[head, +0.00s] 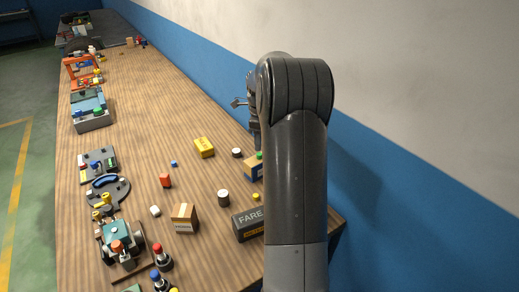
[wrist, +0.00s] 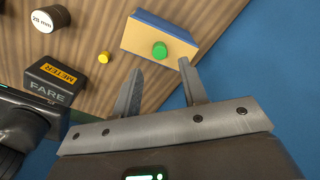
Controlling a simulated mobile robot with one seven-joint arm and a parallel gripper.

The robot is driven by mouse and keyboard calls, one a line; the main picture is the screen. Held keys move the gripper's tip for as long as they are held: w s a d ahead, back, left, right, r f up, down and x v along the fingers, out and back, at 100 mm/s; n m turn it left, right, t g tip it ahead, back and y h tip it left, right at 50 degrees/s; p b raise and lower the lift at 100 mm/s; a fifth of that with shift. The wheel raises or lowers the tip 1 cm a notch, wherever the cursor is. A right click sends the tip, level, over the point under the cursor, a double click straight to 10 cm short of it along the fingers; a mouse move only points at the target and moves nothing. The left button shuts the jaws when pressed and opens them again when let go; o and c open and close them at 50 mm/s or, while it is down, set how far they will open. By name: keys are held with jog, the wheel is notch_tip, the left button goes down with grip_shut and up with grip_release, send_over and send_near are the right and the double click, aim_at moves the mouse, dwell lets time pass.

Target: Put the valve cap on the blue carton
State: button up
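The blue carton (wrist: 133,42), blue with a tan face, lies near the table's wall-side edge. In the head view the carton (head: 251,170) is partly hidden by my arm. A small round green cap (wrist: 160,50), which looks like the valve cap, rests on the carton's tan face; the green cap also shows in the head view (head: 259,156). My gripper (wrist: 161,67) is open, with nothing between its fingers. In the wrist view its fingertips point toward the carton, near the green cap; whether they touch cannot be told. In the head view my gripper (head: 239,103) is mostly hidden behind my arm.
A small yellow piece (wrist: 104,58), a black FARE METER box (wrist: 58,82) and a "20 mm" cylinder (wrist: 50,18) lie nearby. A yellow box (head: 204,148) and a tan box (head: 185,218) stand left of my arm. The blue wall (head: 385,215) runs along the right.

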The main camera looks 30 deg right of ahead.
aim_at(259, 154)
notch_tip(259, 154, up, 7)
jog(key=s+a+r+n+t, duration=0.1)
jog(key=s+a+r+n, duration=0.45)
jog(key=a, duration=0.35)
jog(key=s+a+r+n+t, duration=0.1)
jog(key=s+a+r+n, duration=0.3)
jog(key=s+a+n, duration=0.3)
jog(key=s+a+f+n+t, duration=0.1)
jog(key=s+a+f+n, duration=0.1)
jog(key=s+a+n, duration=0.4)
jog(key=s+a+f+n+t, duration=0.2)
jog(key=s+a+n, duration=0.4)
jog(key=s, duration=0.5)
jog(key=shift+s+a+f+n+t, duration=0.3)
jog(key=shift+a+n, duration=0.1)
jog(key=shift+n, duration=0.85)
jog(key=shift+o, duration=0.4)
